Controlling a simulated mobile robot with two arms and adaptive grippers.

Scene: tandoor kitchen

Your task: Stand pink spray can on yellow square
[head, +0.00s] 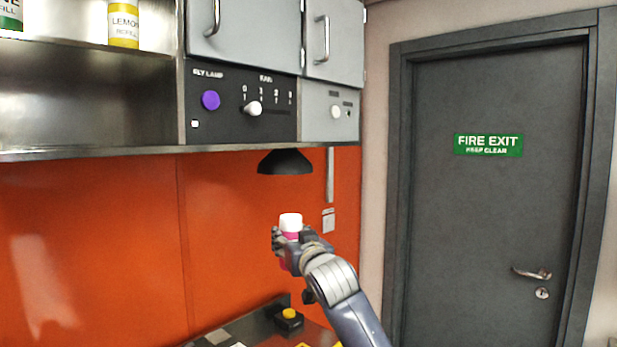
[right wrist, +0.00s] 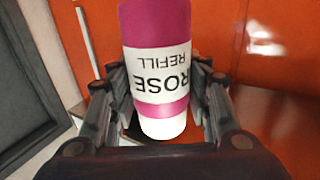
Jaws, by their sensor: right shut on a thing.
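The pink spray can (head: 291,222) is upright in my right gripper (head: 286,242), its white cap on top, held in the air in front of the orange wall. In the right wrist view the can (right wrist: 160,30) shows a white label reading "ROSE REFILL", upside down in the picture, with the fingers of the gripper (right wrist: 158,85) shut on its two sides. Yellow patches (head: 335,345) show at the bottom edge of the head view, below the can; they are cut off, so I cannot tell if one is the yellow square. My left gripper is out of view.
A black box with a yellow button (head: 289,314) sits on the counter below the can. A dark lamp shade (head: 286,162) hangs just above the can, under the cabinet. A grey door (head: 480,230) stands right.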

